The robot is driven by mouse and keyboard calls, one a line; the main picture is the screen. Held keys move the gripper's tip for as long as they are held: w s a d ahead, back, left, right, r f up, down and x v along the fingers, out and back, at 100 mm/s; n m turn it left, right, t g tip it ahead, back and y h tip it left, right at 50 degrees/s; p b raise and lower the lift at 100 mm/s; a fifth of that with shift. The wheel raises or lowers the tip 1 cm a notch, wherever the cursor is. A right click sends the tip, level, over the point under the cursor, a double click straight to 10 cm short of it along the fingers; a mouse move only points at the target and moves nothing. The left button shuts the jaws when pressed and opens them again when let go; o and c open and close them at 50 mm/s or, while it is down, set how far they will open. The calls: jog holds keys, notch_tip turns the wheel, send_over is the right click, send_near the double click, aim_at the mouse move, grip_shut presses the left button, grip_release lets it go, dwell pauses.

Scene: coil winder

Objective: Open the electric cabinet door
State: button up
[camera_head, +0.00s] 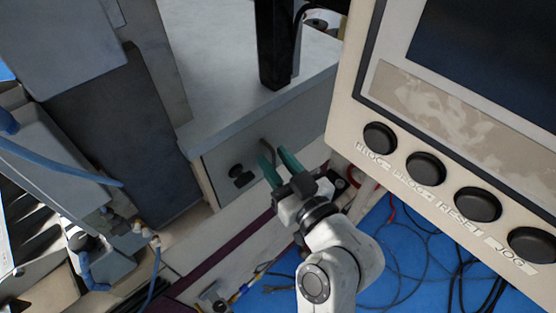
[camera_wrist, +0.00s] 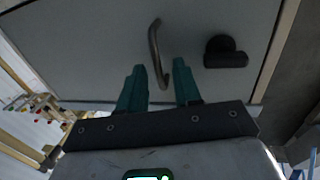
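The electric cabinet door (camera_head: 221,160) is a grey panel on the front of a grey cabinet, and it looks shut. It fills the upper part of the wrist view (camera_wrist: 100,45). A curved metal handle (camera_wrist: 155,55) stands on the door; in the head view the handle (camera_head: 268,149) is partly hidden by my fingers. A black latch knob (camera_wrist: 225,53) sits right of the handle in the wrist view. My gripper (camera_head: 279,163) is open with teal fingers. In the wrist view the fingertips (camera_wrist: 157,68) lie either side of the handle's lower end, with gaps visible.
A large control panel (camera_head: 366,107) with black buttons and a screen takes up the right side. A black post (camera_head: 273,45) stands on the cabinet top. Loose cables (camera_head: 410,250) lie on the blue floor. Grey machinery (camera_head: 130,130) is at left.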

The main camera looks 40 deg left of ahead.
grip_shut()
dwell(1.4)
